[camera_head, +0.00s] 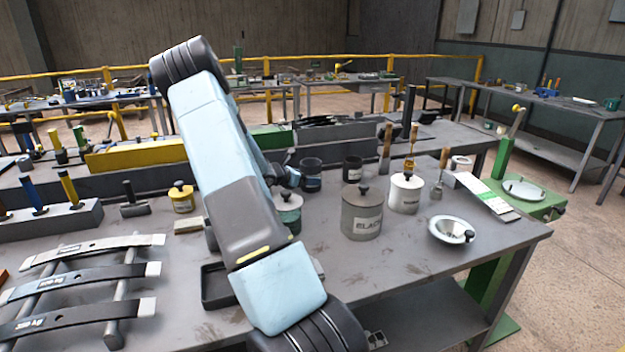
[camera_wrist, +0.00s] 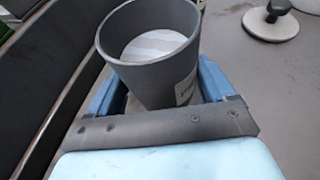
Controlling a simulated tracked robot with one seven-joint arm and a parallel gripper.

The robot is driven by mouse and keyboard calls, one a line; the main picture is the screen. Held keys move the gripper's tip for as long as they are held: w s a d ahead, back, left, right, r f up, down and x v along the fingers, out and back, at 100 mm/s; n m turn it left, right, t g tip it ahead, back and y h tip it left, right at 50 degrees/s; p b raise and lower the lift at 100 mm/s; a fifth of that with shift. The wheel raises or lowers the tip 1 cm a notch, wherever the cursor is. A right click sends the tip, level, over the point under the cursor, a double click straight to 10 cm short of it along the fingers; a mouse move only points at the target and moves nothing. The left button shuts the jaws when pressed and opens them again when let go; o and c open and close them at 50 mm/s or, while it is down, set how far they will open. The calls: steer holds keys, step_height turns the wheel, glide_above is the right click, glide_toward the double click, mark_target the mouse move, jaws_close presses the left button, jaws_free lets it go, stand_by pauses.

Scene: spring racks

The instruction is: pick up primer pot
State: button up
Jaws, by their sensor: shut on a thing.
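A dark grey open pot (camera_wrist: 150,75) with pale contents and a partly seen label stands between the blue fingers of my gripper (camera_wrist: 160,82) in the wrist view. I take it to be the primer pot, but its label cannot be read. My gripper is shut on its sides. In the head view my gripper (camera_head: 290,174) is partly hidden behind my arm, beside a dark pot (camera_head: 312,177) that looks like the same one. The pot looks upright; whether its base touches the bench cannot be told.
Close by are another dark pot (camera_head: 352,169), a large grey lidded pot (camera_head: 361,220), a white lidded pot (camera_head: 405,195) and a greenish pot (camera_head: 290,212) behind my arm. A pale disc with a black knob (camera_wrist: 270,25) is nearby.

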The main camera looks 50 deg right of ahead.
steer(key=c, duration=0.6)
steer(key=shift+r, duration=0.1)
